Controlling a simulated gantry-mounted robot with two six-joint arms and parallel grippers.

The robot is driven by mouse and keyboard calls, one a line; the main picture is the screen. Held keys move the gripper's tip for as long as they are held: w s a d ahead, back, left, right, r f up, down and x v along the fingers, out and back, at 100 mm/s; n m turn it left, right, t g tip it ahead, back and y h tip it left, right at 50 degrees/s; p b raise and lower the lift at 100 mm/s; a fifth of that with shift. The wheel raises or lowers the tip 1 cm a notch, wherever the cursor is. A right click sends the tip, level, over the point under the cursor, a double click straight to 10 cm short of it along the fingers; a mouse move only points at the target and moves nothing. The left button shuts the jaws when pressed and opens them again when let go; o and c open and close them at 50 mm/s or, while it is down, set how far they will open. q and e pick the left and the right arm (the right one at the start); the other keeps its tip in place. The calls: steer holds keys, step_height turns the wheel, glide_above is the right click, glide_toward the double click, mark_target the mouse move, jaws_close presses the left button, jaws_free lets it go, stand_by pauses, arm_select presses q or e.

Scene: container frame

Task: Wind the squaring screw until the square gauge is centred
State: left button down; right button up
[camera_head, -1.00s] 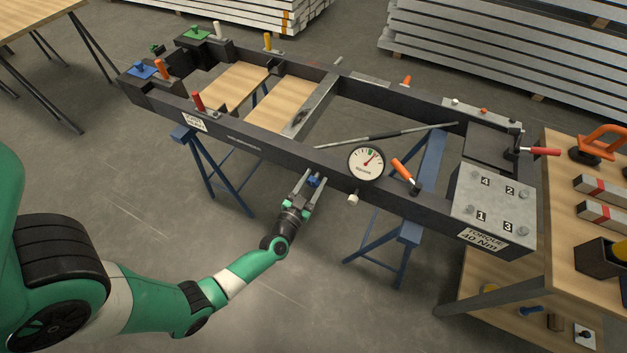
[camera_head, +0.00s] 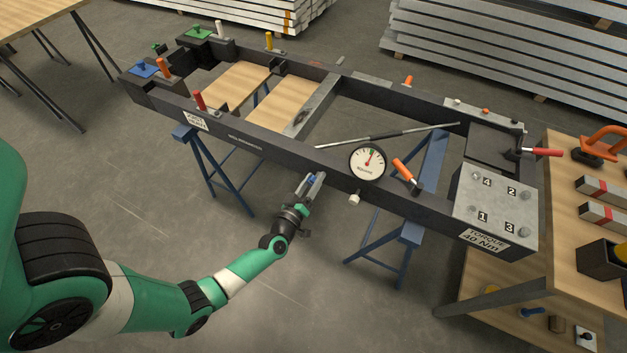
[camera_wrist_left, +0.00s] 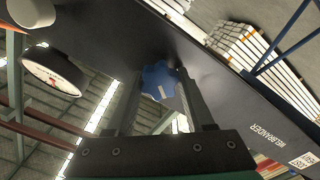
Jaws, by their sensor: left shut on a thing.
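The squaring screw has a blue lobed knob (camera_wrist_left: 160,80) on the side of the dark frame. In the left wrist view the knob sits between the two fingers of my left gripper (camera_wrist_left: 162,100), which is shut on it. In the head view my left gripper (camera_head: 315,180) reaches up to the frame's near side and hides most of the knob. The square gauge (camera_head: 367,162) is a round white dial on the near rail; its needle points up, slightly right of vertical, near the green mark. The gauge also shows obliquely in the left wrist view (camera_wrist_left: 52,72). My right gripper is not in view.
The frame (camera_head: 250,140) rests on blue trestles (camera_head: 215,170). An orange-handled clamp (camera_head: 403,170) stands right of the gauge, and a white knob (camera_head: 353,198) lies below it. A wooden bench (camera_head: 560,190) stands at the right. The floor before the near rail is clear.

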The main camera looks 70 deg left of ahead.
arm_select(q)
steer(key=shift+f+n+b, duration=0.1)
steer(key=shift+n+b, duration=0.25)
steer(key=shift+n, duration=1.65)
steer(key=shift+c, duration=1.4)
jaws_free()
steer(key=shift+s, duration=0.1)
steer(key=p+v, duration=0.3)
steer(key=v, duration=0.8)
steer(key=shift+s, duration=0.25)
steer(key=shift+d, duration=0.1)
